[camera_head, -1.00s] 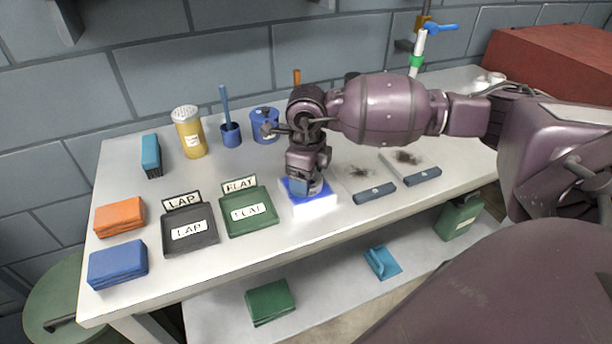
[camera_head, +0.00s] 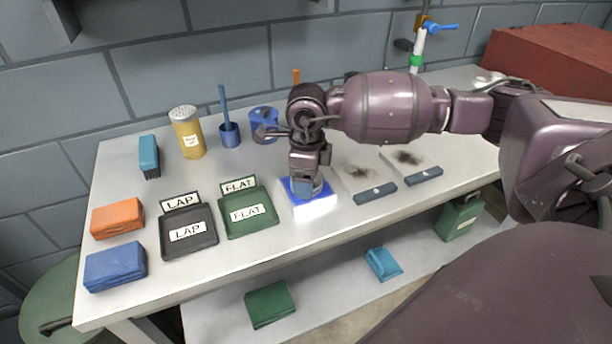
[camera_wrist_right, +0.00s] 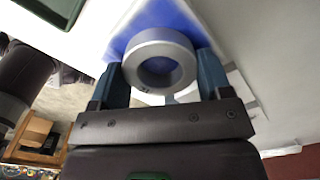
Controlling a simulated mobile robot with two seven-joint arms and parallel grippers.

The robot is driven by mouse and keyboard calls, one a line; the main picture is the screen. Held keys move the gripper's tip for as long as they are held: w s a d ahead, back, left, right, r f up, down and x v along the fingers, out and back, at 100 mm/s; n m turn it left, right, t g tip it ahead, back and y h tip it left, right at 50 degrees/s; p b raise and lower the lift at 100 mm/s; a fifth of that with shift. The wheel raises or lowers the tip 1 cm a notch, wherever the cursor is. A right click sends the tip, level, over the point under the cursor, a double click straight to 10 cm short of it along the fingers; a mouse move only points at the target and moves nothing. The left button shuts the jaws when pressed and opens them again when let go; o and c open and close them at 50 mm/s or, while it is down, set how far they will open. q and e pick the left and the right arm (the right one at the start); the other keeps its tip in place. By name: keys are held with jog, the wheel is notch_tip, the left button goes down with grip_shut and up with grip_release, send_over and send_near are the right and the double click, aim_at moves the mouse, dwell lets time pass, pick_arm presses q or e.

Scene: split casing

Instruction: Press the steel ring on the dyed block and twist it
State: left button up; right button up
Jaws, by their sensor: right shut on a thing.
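The dyed block (camera_head: 316,206) is white with a blue top and stands near the front edge of the bench. My right gripper (camera_head: 305,190) points down over it. In the right wrist view, my right gripper (camera_wrist_right: 160,75) is shut on the steel ring (camera_wrist_right: 160,45), with one finger on each side. The ring's face lies at the block's blue top (camera_wrist_right: 190,17); I cannot tell how firmly they touch. In the head view the fingers mostly hide the ring. My left gripper is not in view.
A green FLAT tray (camera_head: 264,222) and a black LAP tray (camera_head: 205,243) lie left of the block. Two plates with dark smudges and blue-grey front bars (camera_head: 375,194) lie to its right. A blue pot (camera_head: 262,138) and a yellow shaker (camera_head: 188,152) stand behind.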

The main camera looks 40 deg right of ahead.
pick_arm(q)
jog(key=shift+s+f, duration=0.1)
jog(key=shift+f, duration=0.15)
pick_arm(e)
jog(key=shift+f+n, duration=0.15)
jog(key=shift+n, duration=0.25)
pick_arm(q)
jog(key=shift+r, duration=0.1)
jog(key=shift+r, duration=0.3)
pick_arm(e)
jog(key=shift+m, duration=0.6)
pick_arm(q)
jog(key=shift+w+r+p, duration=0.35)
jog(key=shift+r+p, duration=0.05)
pick_arm(e)
jog(key=shift+m, duration=0.7)
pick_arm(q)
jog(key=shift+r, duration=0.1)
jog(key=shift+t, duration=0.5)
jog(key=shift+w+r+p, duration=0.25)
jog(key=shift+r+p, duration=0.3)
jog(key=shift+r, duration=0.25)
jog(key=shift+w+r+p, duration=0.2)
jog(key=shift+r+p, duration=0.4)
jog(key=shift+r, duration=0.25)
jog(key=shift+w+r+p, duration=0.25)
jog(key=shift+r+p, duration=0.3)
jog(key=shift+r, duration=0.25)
pick_arm(e)
jog(key=shift+r, duration=3.7)
